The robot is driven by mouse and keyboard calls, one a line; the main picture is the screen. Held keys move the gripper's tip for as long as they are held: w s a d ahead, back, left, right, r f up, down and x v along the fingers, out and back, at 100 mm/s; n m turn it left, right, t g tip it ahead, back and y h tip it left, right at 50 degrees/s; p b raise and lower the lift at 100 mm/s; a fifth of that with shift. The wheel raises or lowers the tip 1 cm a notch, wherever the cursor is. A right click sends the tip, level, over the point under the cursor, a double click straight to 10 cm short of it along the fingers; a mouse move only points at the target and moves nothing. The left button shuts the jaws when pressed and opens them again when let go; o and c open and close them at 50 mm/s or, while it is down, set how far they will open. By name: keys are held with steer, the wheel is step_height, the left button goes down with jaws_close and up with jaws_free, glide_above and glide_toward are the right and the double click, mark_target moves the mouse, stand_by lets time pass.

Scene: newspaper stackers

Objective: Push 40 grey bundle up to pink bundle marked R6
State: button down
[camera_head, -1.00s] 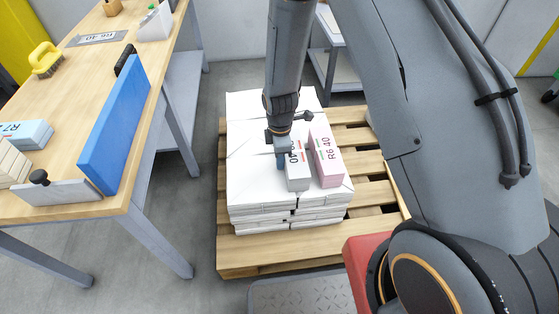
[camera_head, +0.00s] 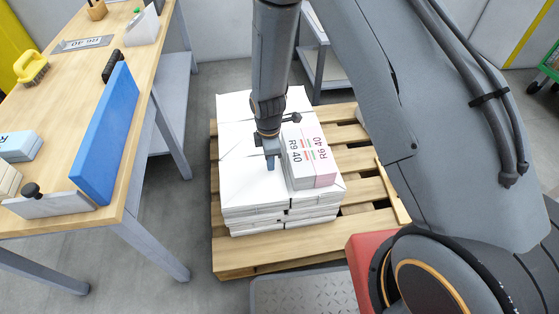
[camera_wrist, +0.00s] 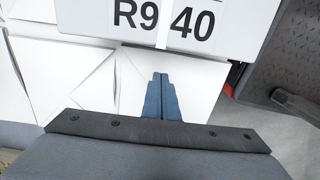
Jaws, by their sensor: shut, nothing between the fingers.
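The grey bundle marked R9 40 (camera_head: 297,158) lies on the white stack, alongside the pink bundle marked R6 40 (camera_head: 320,158). Their long sides look to be touching, with ends about level. My gripper (camera_head: 271,173) is shut and empty, pointing down over the white stack just left of the grey bundle, with a small gap between them. In the wrist view the shut blue fingers (camera_wrist: 160,80) stand just short of the grey bundle's R9 40 label (camera_wrist: 166,20). The pink bundle cannot be made out there.
The white stack (camera_head: 240,185) rests on a wooden pallet (camera_head: 245,260). A workbench (camera_head: 40,95) on the left holds a blue board (camera_head: 105,135), a yellow brush (camera_head: 30,67) and other bundles. The stack's top left of my gripper is clear.

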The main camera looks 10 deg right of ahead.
steer(key=s+d+r+m, duration=0.1)
steer(key=s+r+m, duration=0.2)
steer(key=r, duration=0.6)
steer(key=s+d+r+m+p, duration=0.1)
steer(key=s+r+m, duration=0.1)
steer(key=r, duration=0.7)
steer(key=s+d+r+m, duration=0.1)
steer(key=s+r+m, duration=0.2)
steer(key=r, duration=0.6)
steer(key=s+d+r+m+p, duration=0.1)
steer(key=s+d+r+m, duration=0.1)
steer(key=s+r+m, duration=0.35)
steer(key=s+d+r+m, duration=0.3)
steer(key=s+r, duration=0.3)
steer(key=s, duration=0.3)
steer(key=d+r+m+p, duration=0.2)
steer(key=d+r+p, duration=0.6)
steer(key=p, duration=0.8)
steer(key=shift+m, duration=0.35)
